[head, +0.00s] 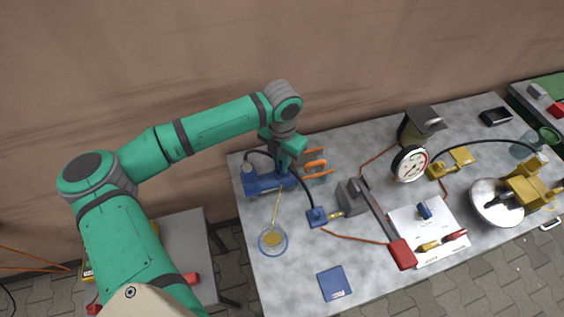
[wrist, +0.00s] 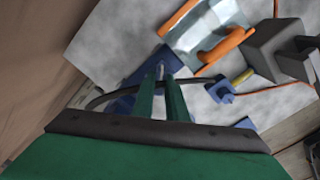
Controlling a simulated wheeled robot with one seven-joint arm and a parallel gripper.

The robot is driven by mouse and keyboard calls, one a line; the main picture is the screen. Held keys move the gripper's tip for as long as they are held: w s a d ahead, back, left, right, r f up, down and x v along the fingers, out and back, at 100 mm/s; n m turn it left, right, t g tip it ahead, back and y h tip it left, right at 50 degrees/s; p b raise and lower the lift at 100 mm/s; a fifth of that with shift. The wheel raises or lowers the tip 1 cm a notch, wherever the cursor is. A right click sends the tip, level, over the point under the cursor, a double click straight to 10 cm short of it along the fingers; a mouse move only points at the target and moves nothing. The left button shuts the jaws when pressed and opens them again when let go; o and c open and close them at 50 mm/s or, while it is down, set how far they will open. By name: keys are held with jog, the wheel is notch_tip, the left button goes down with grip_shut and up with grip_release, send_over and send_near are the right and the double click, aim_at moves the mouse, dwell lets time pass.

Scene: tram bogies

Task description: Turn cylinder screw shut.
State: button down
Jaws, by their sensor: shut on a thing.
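The blue cylinder (head: 262,183) lies on the grey bench near its back left corner. It also shows in the wrist view (wrist: 122,104), partly behind my fingers. My gripper (head: 284,170) is above the cylinder's right part, pointing down. In the wrist view my two green fingers (wrist: 162,84) are close together at a small pale metal piece on the cylinder, which looks like the screw (wrist: 160,70); they are shut on it. The screw is hidden in the head view. A thin amber line (head: 277,207) runs from the cylinder to a glass dish (head: 265,252) holding amber fluid.
An orange-handled tool (head: 316,168) lies close right of the cylinder. A black hose curves to a blue block (head: 317,217). A grey lever unit with red grip (head: 402,254), a gauge (head: 409,163) and a metal bowl (head: 487,213) stand farther right. The wall is behind.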

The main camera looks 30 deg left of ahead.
jog(key=m, duration=0.5)
jog(key=shift+r, duration=0.1)
jog(key=shift+m, duration=1.3)
jog(key=shift+w, duration=0.15)
jog(key=c, duration=1.8)
grip_release()
jog(key=shift+o, duration=0.2)
notch_tip(320, 180, up, 11)
